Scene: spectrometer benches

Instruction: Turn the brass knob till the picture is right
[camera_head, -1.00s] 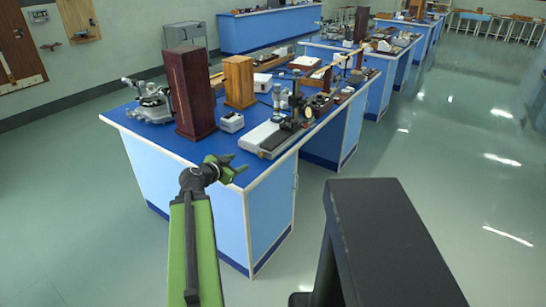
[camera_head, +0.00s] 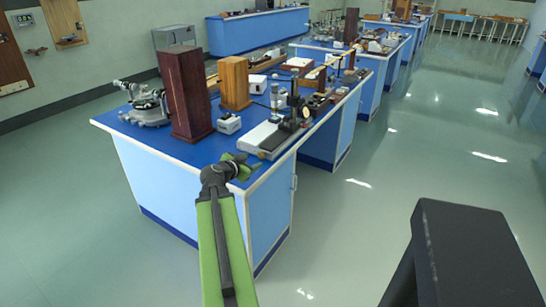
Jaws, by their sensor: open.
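My gripper (camera_head: 238,165) is open and empty at the front corner of the near blue bench. It is in front of a small instrument (camera_head: 278,133) with a white and black base and upright parts. A small pale brass-coloured round part (camera_head: 306,112) shows at the instrument's right side. It may be the brass knob, but it is too small to be sure. The gripper is apart from it, to the left and nearer to me. No picture or screen can be made out.
A dark red wooden box (camera_head: 187,95), a lighter wooden box (camera_head: 235,83), a small white box (camera_head: 229,124) and a metal instrument (camera_head: 147,105) stand on the near bench (camera_head: 180,148). More benches (camera_head: 385,62) run behind. Open floor (camera_head: 440,140) lies to the right.

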